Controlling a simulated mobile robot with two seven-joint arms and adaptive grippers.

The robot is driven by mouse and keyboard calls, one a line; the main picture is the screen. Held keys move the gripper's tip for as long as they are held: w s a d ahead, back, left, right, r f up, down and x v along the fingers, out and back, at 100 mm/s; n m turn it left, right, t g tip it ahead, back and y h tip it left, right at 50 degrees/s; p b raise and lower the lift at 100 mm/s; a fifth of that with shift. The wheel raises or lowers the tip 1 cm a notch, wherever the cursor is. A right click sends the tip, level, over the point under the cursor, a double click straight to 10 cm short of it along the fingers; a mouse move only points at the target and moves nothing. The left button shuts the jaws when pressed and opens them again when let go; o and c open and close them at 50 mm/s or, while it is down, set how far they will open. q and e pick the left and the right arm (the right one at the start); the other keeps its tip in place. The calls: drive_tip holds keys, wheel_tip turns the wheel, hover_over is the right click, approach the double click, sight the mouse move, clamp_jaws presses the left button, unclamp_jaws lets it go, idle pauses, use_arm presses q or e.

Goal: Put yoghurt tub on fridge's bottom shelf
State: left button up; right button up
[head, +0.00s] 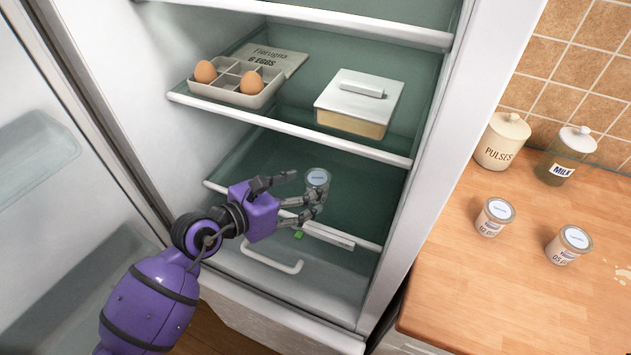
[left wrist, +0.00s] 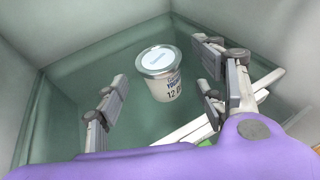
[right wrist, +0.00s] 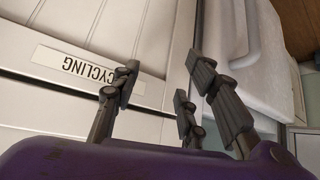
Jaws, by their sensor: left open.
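A small white yoghurt tub with a pale blue lid (head: 318,178) stands upright on the fridge's bottom shelf (head: 345,204). In the left wrist view the tub (left wrist: 160,80) shows beyond and between my spread fingers, with visible gaps on both sides. My left gripper (head: 307,194) is open inside the fridge, close to the tub, and holds nothing. In the head view its fingers partly cover the tub's lower part. My right gripper (right wrist: 163,80) shows only in the right wrist view, with fingers apart and empty, in front of white panels labelled for recycling.
Two similar yoghurt tubs (head: 494,217) (head: 568,246) stand on the wooden counter (head: 480,290) near a pulses jar (head: 502,140) and a milk jar (head: 566,155). The shelf above holds an egg carton (head: 237,92) and a lidded butter dish (head: 358,103). The fridge door (head: 60,230) stands open left.

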use_arm(q)
drive_tip(key=v, duration=0.6)
drive_tip(key=shift+s+a, duration=0.2)
drive_tip(key=shift+r, duration=0.1)
drive_tip(key=s+a+f+m+t+y, duration=0.1)
drive_tip(key=s+a+f+m+y, duration=0.55)
drive_tip(key=m, duration=1.15)
drive_tip(key=s+a+f+m+t+y, duration=0.3)
drive_tip(key=s+a+f+m, duration=0.6)
drive_tip(key=m, duration=0.9)
drive_tip(key=s+d+f+n+g, duration=0.3)
drive_tip(key=s+f+n+g, duration=0.3)
drive_tip(key=s+f, duration=0.6)
drive_tip(key=s+n+y, duration=0.1)
drive_tip(key=n, duration=0.1)
drive_tip(key=shift+s+d+f+n, duration=0.2)
drive_tip(key=shift+s+f+n, duration=0.1)
drive_tip(key=shift+f+n, duration=0.1)
drive_tip(key=shift+r, duration=0.15)
